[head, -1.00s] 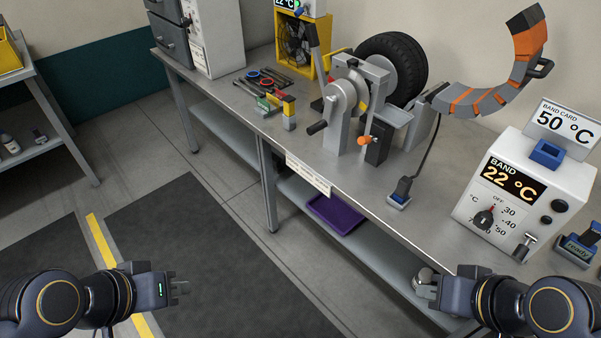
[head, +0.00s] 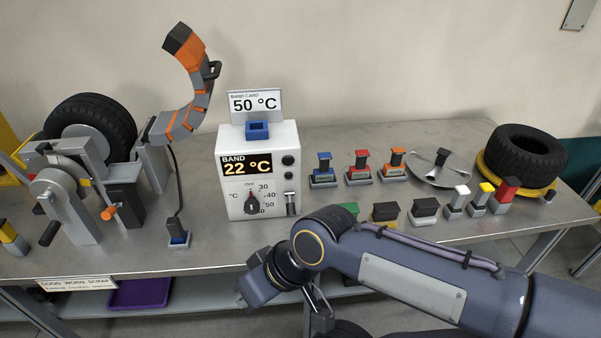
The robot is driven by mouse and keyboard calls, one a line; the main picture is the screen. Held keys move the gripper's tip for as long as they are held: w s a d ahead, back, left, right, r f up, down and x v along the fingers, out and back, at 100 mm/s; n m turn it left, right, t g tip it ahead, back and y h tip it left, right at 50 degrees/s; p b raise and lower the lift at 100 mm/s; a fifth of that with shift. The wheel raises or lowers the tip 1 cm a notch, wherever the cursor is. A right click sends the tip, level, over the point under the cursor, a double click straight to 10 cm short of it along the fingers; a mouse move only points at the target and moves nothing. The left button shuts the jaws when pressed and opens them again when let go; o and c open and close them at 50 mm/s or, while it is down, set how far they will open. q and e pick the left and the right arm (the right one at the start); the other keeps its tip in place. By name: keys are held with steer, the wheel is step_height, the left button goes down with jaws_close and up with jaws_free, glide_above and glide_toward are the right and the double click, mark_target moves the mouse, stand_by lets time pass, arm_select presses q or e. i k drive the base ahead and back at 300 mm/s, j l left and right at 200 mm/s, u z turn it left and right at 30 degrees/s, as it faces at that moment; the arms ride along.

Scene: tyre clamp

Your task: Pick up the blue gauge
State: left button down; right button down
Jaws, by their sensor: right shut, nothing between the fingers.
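The blue gauge (head: 322,170) stands upright on the bench, just right of the white band heater box. My left gripper is out of view.
The white heater box (head: 258,178) reads 22 °C, with a 50 °C card above. Several small blocks line the front edge, partly behind my right arm. A tyre (head: 522,153) lies at right; a clamp machine (head: 70,190) and blue-ended cable plug (head: 178,238) are at left.

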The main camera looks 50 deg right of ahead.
mark_target(325, 174)
steer(key=z, duration=1.95)
steer(key=u, duration=0.5)
steer(key=k+u, duration=0.15)
steer(key=u, duration=0.8)
steer(key=j+z, duration=0.1)
steer(key=z, duration=1.35)
steer(key=i+j+u, duration=0.25)
steer(key=i, duration=0.2)
steer(key=i+u, duration=0.3)
steer(key=i, duration=0.2)
